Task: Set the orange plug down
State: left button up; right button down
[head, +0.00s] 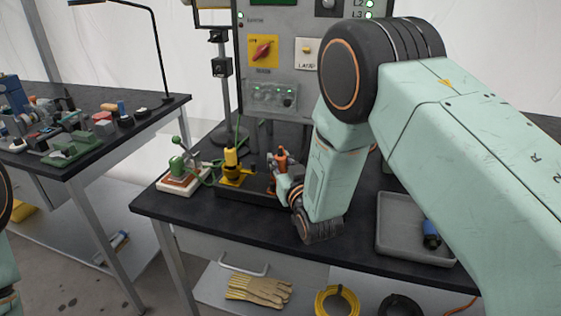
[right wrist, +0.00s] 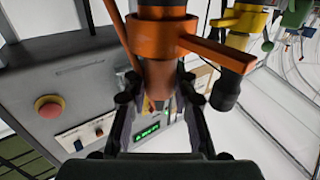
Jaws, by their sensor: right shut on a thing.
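The orange plug (head: 281,158) is upright at the right end of a low black holder (head: 240,196) on the dark bench. My right gripper (head: 284,177) is shut on it. In the right wrist view the orange plug (right wrist: 158,72) stands between both fingers of my right gripper (right wrist: 158,112), and its orange side arm points right. Whether the plug rests on the holder or hangs just above it, I cannot tell; the gripper hides its lower part. My left gripper is out of view.
A yellow plug (head: 232,168) stands in the holder, close left of the orange one. A green plug (head: 177,164) is on a small base further left. A grey tray (head: 397,242) with a blue plug (head: 431,234) lies right. A control panel (head: 285,60) rises behind.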

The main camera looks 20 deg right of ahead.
jog(key=c, duration=1.1)
grip_release()
jog(key=shift+s+r, duration=0.1)
jog(key=shift+r, duration=0.05)
